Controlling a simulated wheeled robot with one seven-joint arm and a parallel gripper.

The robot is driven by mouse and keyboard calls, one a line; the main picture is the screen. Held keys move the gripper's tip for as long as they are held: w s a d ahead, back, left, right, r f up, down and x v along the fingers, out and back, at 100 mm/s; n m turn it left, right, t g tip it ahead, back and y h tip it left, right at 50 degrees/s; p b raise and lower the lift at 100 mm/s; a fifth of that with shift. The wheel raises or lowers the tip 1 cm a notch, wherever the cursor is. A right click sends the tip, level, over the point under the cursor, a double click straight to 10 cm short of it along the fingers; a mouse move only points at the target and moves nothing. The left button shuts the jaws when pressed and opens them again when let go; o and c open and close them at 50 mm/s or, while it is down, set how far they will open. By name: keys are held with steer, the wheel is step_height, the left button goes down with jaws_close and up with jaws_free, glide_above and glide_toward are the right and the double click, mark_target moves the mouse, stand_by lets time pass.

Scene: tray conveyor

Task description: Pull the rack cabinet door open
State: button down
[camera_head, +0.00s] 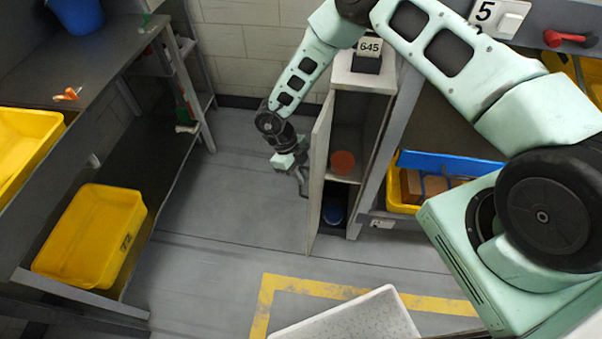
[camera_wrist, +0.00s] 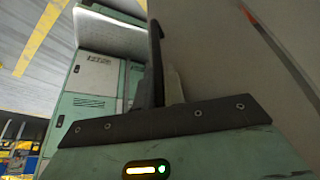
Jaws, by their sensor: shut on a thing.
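The rack cabinet (camera_head: 366,78) is a narrow grey-white cabinet standing in the middle of the head view. Its door (camera_head: 320,170) stands open, swung out on the left side, so the inside shows. My gripper (camera_head: 303,180) is at the outer left face of the door, about mid-height, and is shut on the door's handle. The handle itself is mostly hidden by the gripper. In the wrist view, the dark fingers (camera_wrist: 163,75) are close together beside the plain grey door panel (camera_wrist: 215,45).
Inside the cabinet are a red-orange round item (camera_head: 343,162) on a shelf and a dark blue item (camera_head: 335,209) below. A shelf with a yellow bin (camera_head: 92,235) is at left. A white tray (camera_head: 350,318) is in front. Floor left of the door is clear.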

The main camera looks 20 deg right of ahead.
steer(key=c, duration=1.5)
jaws_free()
steer(key=b+v, duration=0.3)
steer(key=v, duration=1.4)
steer(key=shift+a+r, duration=0.1)
steer(key=shift+r, duration=0.1)
